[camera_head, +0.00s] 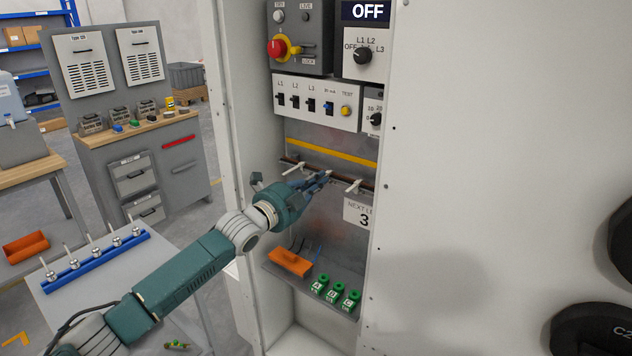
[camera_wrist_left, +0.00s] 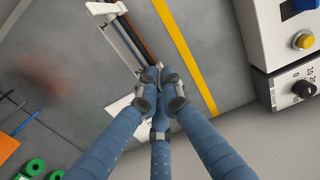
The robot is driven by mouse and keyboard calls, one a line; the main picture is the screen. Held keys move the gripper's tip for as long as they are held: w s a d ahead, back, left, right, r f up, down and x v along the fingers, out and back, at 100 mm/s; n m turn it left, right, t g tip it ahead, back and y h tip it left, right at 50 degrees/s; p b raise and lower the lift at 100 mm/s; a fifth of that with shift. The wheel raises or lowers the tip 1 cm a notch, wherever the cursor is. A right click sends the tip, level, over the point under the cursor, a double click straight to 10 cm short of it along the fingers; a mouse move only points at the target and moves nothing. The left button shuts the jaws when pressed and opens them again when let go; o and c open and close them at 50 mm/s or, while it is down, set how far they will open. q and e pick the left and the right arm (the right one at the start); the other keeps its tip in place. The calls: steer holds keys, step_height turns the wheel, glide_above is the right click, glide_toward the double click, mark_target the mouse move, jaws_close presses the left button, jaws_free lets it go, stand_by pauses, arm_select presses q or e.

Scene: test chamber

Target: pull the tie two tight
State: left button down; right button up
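A bundle of dark and brown cables (camera_wrist_left: 143,37) runs across the cabinet's back panel below a yellow strip. A white tie (camera_head: 293,168) sits on it at the left; it also shows in the wrist view (camera_wrist_left: 105,9). Another white tie (camera_head: 354,185) sits at the right. My left gripper (camera_head: 325,177) is at the bundle between these two. Its three blue fingers converge at the tips in the wrist view (camera_wrist_left: 157,80). A small whitish end, seemingly tie two (camera_head: 329,172), shows at the fingertips; the fingers hide most of it. My right gripper is out of view.
A panel with switches (camera_head: 316,102) is above the bundle and a white label card (camera_head: 358,213) is below right. An orange block (camera_head: 290,262) and green spools (camera_head: 335,293) stand on the shelf below. The cabinet's side walls bound the opening.

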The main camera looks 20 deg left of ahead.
arm_select(q)
steer(key=shift+p+v, duration=0.65)
steer(key=shift+v, duration=0.5)
steer(key=c, duration=2)
jaws_free()
steer(key=p+v, duration=0.2)
steer(key=v, duration=0.4)
steer(key=shift+r, duration=0.1)
